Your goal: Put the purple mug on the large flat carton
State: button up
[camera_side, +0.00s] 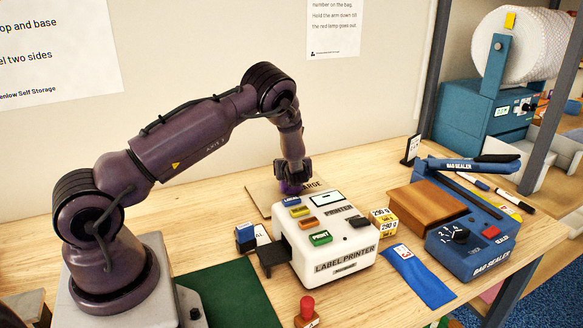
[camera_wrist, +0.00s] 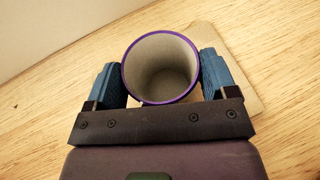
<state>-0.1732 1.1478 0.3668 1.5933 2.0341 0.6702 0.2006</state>
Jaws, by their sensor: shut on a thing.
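The purple mug (camera_side: 290,188) is between the fingers of my gripper (camera_side: 293,172), partly hidden by them in the side view. In the wrist view, the mug (camera_wrist: 160,72) has a purple rim and a pale, empty inside, and the two blue fingers of my gripper (camera_wrist: 160,82) press on its opposite sides. The large flat carton (camera_side: 259,194) lies on the bench behind the label printer, marked "LARGE". The mug is at the carton; whether it touches it I cannot tell. In the wrist view, part of the carton (camera_wrist: 232,72) shows right of the mug.
The white label printer (camera_side: 330,262) stands close in front of the carton and hides part of it. A stamp (camera_side: 246,236) stands left of the printer. A blue bag sealer (camera_side: 470,262) stands at the right. Bare bench lies left of the carton.

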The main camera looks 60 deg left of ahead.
jog(key=shift+f, duration=0.2)
jog(key=shift+f, duration=0.15)
jog(key=o, duration=1)
